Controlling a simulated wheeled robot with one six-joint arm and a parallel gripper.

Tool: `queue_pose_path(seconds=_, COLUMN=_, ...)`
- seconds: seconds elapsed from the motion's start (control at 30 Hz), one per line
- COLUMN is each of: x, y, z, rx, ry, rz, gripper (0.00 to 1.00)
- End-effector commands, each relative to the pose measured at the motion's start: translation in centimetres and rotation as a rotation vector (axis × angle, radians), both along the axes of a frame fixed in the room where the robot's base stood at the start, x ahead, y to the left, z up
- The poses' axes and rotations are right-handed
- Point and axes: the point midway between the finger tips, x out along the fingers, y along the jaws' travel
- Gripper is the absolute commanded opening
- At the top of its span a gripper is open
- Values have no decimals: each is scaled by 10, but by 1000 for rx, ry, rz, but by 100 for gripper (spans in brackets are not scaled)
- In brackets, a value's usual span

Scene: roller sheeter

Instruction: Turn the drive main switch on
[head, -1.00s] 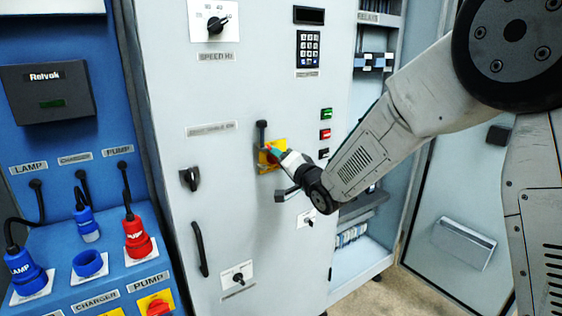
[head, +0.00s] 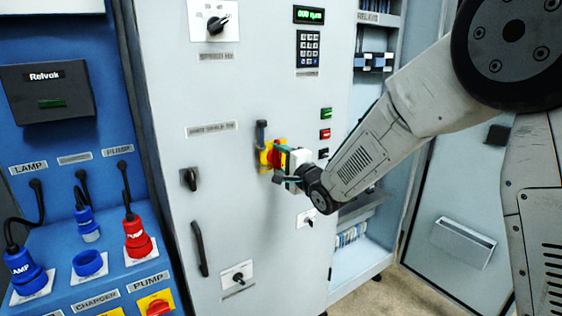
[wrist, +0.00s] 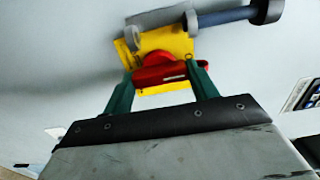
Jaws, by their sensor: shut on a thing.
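The drive main switch is a red rotary handle (wrist: 160,74) on a yellow plate (wrist: 181,42), mounted on the grey cabinet door. In the head view the yellow plate (head: 264,157) shows just left of my gripper (head: 284,160). In the wrist view the green fingers of my gripper (wrist: 162,82) stand one on each side of the red handle and are shut on it. The handle lies roughly level in the wrist view. In the head view my gripper partly hides the handle. The panel display (head: 308,15) is lit with green characters.
A dark lever-like part (head: 261,133) stands out just above the yellow plate. A keypad (head: 309,48), green button (head: 326,113) and red button (head: 325,134) are on the same door. A black door handle (head: 199,248) is lower left. Blue panel with plugs stands at left.

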Motion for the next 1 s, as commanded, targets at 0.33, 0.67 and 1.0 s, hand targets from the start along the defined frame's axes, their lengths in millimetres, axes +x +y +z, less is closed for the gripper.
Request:
queue_pose_path(seconds=0.33, x=1, y=-1, z=0, rx=11, ry=7, rz=-3, gripper=36)
queue_pose_path(seconds=0.67, x=0, y=0, z=0, rx=9, ry=6, rz=-1, gripper=80)
queue_pose_path(seconds=1.0, x=-18, y=-12, z=0, rx=9, ry=7, rz=-1, gripper=80)
